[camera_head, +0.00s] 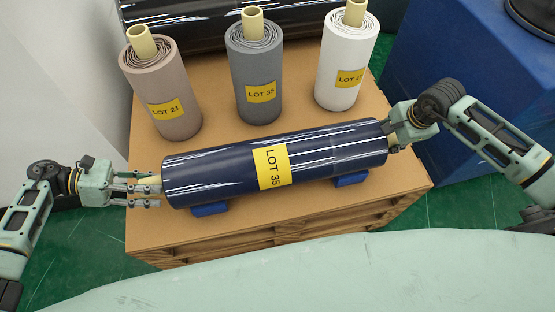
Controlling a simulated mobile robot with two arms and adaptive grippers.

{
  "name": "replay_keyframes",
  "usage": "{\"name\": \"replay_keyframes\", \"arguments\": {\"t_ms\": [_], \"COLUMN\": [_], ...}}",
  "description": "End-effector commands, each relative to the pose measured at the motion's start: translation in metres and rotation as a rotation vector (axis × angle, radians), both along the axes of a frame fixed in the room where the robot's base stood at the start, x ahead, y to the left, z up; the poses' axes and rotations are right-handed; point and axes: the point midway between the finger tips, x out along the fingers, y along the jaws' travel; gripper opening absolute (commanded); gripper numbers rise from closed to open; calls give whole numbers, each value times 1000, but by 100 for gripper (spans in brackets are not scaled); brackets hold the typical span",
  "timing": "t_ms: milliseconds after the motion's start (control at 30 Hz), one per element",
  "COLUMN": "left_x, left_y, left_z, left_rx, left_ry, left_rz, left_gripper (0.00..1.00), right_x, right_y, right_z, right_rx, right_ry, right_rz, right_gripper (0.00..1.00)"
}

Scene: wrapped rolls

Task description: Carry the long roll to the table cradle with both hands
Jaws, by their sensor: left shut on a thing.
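The long roll (217,172) is wrapped in shiny dark blue film with a yellow LOT 35 label. It lies level across the picture, over two blue cradle blocks (209,209); whether it rests on them or hangs just above is not clear. My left gripper (147,192) is shut on the pale core at the roll's left end. My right gripper (396,142) is at the roll's right end, close against it. Its fingertips and the right core end are mostly hidden, so its grip cannot be made out.
The blue blocks are on a brown slatted pallet-like stand (300,222). Behind the roll stand three upright rolls: brownish LOT 21 (163,85), grey (254,75) and white (345,50). A dark glossy roll (190,30) lies at the back. A blue box (450,60) stands right.

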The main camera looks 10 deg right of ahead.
Motion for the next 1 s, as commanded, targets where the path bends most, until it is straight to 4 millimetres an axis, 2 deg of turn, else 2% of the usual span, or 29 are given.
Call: {"name": "replay_keyframes", "arguments": {"t_ms": [467, 1000], "left_x": [4, 3], "left_y": [0, 1], "left_z": [8, 49], "left_rx": [-2, -2], "left_ry": [-5, -5], "left_rz": [8, 7], "left_gripper": [0, 0], "right_x": [2, 1], "right_y": [0, 0], "right_z": [8, 49], "right_rx": [-1, -1], "right_ry": [-5, -3], "right_rz": [1, 2], "right_gripper": [0, 0]}}
